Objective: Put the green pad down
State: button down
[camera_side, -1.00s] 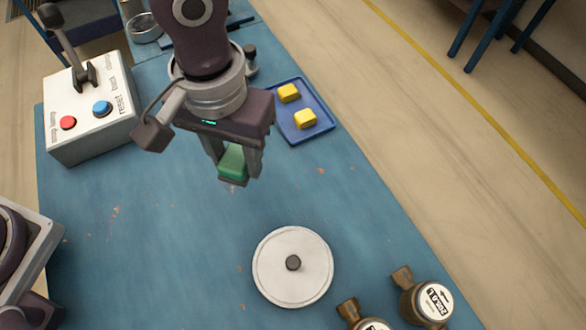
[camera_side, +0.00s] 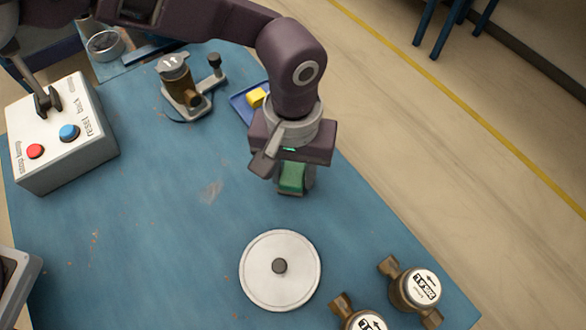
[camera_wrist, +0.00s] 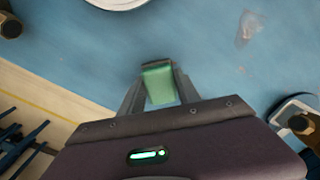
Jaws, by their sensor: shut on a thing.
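The green pad (camera_side: 291,177) is held between the fingers of my gripper (camera_side: 293,186). My gripper is shut on it, above the blue table (camera_side: 180,230). In the wrist view the green pad (camera_wrist: 159,82) sits between the two fingertips of my gripper (camera_wrist: 158,88), with blue table surface beyond it. The height of the pad above the table is hard to tell.
A blue tray (camera_side: 240,105) with a yellow block (camera_side: 256,98) is partly hidden behind my gripper. A white round lid (camera_side: 280,285) lies in front. Brass meters stand at lower right (camera_side: 415,287) and on a fixture (camera_side: 175,75). A control box (camera_side: 65,140) is at left.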

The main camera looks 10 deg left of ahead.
aim_at(293, 172)
jog(key=shift+f, duration=0.35)
jog(key=shift+f, duration=0.15)
jog(key=c, duration=1.1)
grip_release()
jog(key=shift+f, duration=0.1)
jog(key=shift+o, duration=1.2)
jog(key=shift+a+f, duration=0.1)
jog(key=shift+a, duration=0.15)
notch_tip(293, 172, up, 13)
jog(key=shift+d, duration=0.25)
jog(key=shift+r, duration=0.2)
